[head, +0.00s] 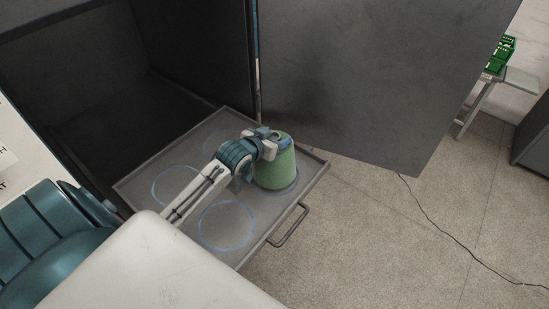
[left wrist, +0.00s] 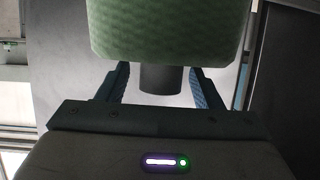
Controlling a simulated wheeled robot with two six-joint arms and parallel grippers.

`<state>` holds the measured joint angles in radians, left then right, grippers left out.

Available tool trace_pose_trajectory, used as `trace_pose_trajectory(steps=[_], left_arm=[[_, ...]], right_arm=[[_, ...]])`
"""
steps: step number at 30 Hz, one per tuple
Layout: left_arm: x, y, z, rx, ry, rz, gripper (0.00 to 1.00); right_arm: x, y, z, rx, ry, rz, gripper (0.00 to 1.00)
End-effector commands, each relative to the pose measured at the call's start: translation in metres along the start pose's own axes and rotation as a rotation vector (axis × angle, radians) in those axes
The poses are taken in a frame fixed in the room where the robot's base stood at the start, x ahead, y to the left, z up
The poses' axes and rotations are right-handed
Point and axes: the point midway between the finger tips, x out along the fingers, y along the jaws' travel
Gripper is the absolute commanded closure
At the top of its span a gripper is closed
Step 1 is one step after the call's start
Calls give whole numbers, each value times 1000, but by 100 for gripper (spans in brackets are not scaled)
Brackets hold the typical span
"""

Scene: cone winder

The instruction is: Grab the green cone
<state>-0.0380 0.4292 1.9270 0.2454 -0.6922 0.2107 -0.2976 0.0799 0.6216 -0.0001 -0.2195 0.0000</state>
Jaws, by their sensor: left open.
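The green cone (head: 277,172) stands upright on the pull-out tray (head: 258,228), near its right corner. My left gripper (head: 277,140) is at the top of the cone. In the left wrist view the cone's green body (left wrist: 170,30) fills the top of the picture, and a dark tube end (left wrist: 161,80) sticks out of it. The open jaws of my left gripper (left wrist: 159,84) stand on either side of this tube, with gaps visible on both sides. My right gripper is not in view.
The tray has blue ring marks and a front handle (head: 289,226). It extends from a dark cabinet (head: 90,75), with a large grey panel (head: 375,70) beside it. A cable (head: 440,227) lies on the floor. Green crates (head: 497,58) stand on a table at back right.

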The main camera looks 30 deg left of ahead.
Motion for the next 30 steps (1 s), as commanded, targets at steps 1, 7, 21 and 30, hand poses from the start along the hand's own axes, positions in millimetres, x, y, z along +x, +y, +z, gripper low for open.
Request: trace_pose_trajectory(steps=[1, 7, 21, 30], left_arm=[[0, 0, 0, 0, 0, 0, 40], [0, 0, 0, 0, 0, 0, 60], [0, 0, 0, 0, 1, 0, 100], [0, 0, 0, 0, 0, 0, 100]], right_arm=[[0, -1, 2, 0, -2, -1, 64], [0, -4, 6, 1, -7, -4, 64], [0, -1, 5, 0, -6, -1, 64], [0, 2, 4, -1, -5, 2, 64]])
